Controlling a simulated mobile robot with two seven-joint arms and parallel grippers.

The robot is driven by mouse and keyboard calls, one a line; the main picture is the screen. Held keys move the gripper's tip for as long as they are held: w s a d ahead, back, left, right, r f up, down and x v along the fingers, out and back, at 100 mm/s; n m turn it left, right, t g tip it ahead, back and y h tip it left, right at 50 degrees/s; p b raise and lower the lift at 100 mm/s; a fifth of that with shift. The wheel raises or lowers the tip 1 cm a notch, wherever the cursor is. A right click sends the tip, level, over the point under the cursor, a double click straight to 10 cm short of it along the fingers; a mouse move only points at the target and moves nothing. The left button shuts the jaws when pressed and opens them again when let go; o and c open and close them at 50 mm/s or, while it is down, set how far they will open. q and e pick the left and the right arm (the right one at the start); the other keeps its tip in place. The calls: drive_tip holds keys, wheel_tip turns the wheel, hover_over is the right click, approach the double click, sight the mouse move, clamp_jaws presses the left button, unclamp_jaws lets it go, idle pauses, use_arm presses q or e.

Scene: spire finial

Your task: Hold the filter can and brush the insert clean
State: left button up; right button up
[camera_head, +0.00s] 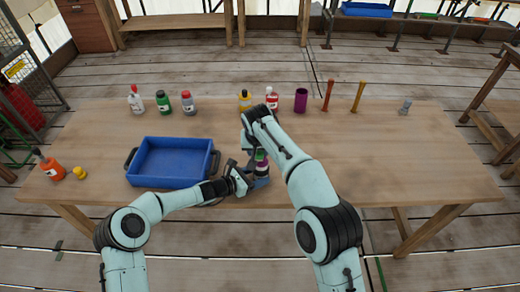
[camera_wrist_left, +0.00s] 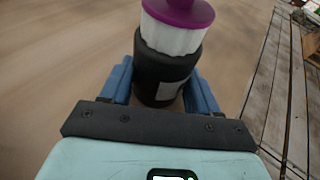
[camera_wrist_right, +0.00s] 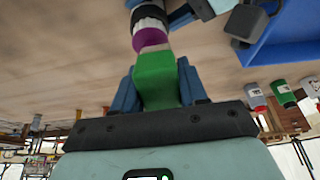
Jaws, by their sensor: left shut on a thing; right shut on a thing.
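The filter can (camera_wrist_left: 165,70) is black and upright, with a pale label. My left gripper (camera_wrist_left: 160,92) is shut around its sides, low over the table. A white ribbed insert (camera_wrist_left: 172,38) with a purple top (camera_wrist_left: 182,12) stands in the can's mouth. In the right wrist view the purple top (camera_wrist_right: 150,38) is close to a green block-like tool (camera_wrist_right: 156,80), seemingly the brush. My right gripper (camera_wrist_right: 157,88) is shut on that tool. No bristles show, and I cannot tell whether tool and top touch. In the head view my right arm partly hides the can (camera_head: 262,168).
A blue tray (camera_head: 172,183) stands left of the can. Several bottles, including a red-capped one (camera_head: 272,99), a purple cup (camera_head: 301,100) and orange upright pieces (camera_head: 328,95) line the back. An orange bottle (camera_head: 51,168) stands far left.

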drive_tip(key=shift+d, duration=0.5)
drive_tip(key=d+r, duration=0.5)
drive_tip(key=r, duration=0.2)
idle(0.4)
use_arm(q)
drive_tip(key=o, duration=0.9)
